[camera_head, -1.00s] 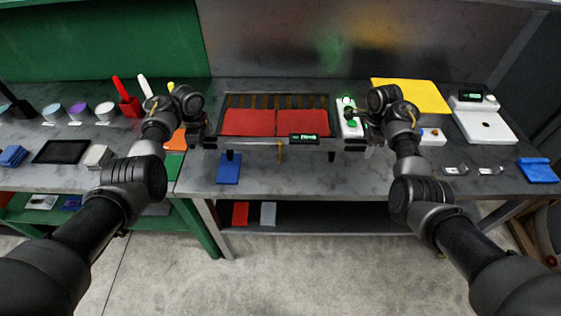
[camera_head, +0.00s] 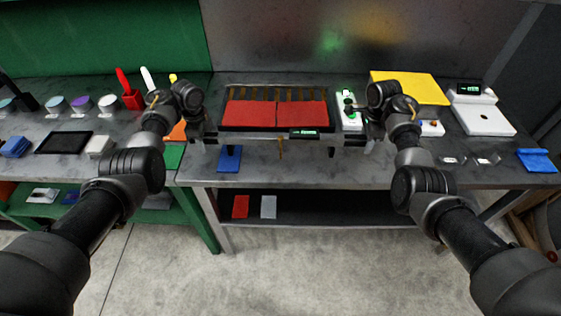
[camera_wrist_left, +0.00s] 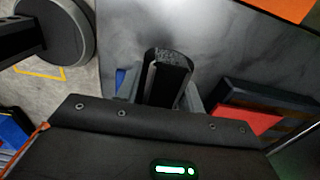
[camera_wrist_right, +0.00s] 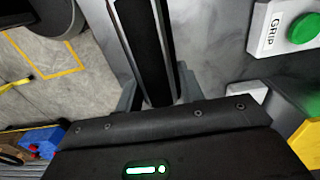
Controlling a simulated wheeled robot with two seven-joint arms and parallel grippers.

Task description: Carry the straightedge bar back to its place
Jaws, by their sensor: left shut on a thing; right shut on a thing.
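The straightedge bar (camera_head: 255,138) is a long, thin grey bar held level across the front of the tilting positioner. My left gripper (camera_head: 207,138) is shut on its left end, and my right gripper (camera_head: 366,142) is shut on its right end. In the left wrist view, the dark bar end (camera_wrist_left: 168,75) stands between the fingers. In the right wrist view, the dark bar (camera_wrist_right: 145,50) runs between the fingers. The positioner (camera_head: 225,125) is a black frame with two red plates (camera_head: 250,114) and brown slats behind. The bar's height above the bench cannot be told.
A white box with a green button (camera_head: 347,101) stands right of the positioner. A small display (camera_head: 304,133) is at its front. A blue piece (camera_head: 229,160) lies near the bench's front edge. A yellow pad (camera_head: 425,88) and white scale (camera_head: 483,120) are on the right.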

